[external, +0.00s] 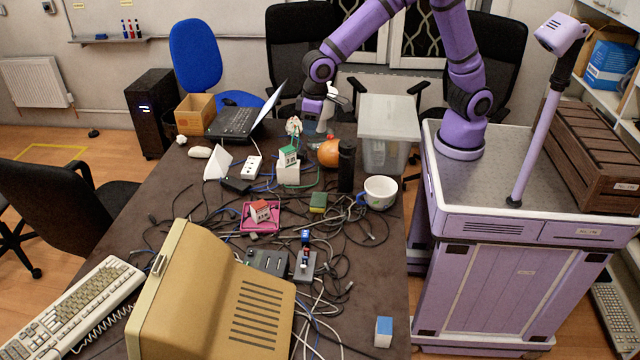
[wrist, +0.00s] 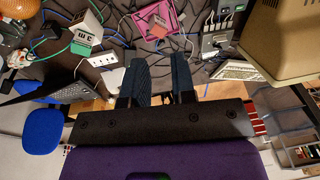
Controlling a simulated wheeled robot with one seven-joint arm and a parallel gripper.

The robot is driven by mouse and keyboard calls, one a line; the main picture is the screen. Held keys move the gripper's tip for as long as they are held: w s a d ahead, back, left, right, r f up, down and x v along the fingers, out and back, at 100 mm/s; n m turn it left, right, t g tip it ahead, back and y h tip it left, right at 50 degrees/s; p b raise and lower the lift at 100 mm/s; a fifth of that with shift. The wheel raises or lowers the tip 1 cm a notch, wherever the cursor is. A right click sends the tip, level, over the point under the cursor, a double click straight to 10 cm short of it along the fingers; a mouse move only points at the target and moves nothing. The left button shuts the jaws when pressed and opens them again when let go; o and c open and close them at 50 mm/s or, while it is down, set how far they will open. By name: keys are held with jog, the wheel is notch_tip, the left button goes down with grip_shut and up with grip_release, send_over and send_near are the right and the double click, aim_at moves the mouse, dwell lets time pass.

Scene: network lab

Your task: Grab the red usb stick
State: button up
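A small red piece, which looks like the red usb stick (external: 304,254), stands on a small grey block (external: 304,270) on the table. It is small, and I cannot be sure of its shape. A blue piece (external: 305,236) stands just behind it. In the wrist view a grey block (wrist: 215,42) shows near the top, with small red and blue bits too small to tell apart. My gripper (external: 320,112) is above the table's far end, near the laptop, well away from the red piece. In the wrist view its two dark fingers (wrist: 160,70) are apart with nothing between them.
Tangled cables cover the table's middle. A beige monitor (external: 215,300) and keyboard (external: 75,305) fill the near left. A pink tray (external: 247,223), sponge (external: 318,202), mug (external: 380,192), black cylinder (external: 346,165) and clear bin (external: 388,130) stand around. The near right is mostly clear.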

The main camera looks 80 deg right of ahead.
jog(key=w+a+f+g, duration=0.1)
jog(key=a+f, duration=0.9)
jog(key=f, duration=0.3)
send_over(307, 249)
jog(key=shift+h, duration=0.4)
jog(key=f, duration=1.6)
jog(key=shift+w+a+f, duration=0.15)
jog(key=shift+w+f, duration=0.1)
jog(key=shift+s+d+f, duration=0.1)
jog(key=shift+f, duration=1.3)
jog(key=shift+s+d+f, duration=0.1)
jog(key=shift+f, duration=1.25)
grip_shut()
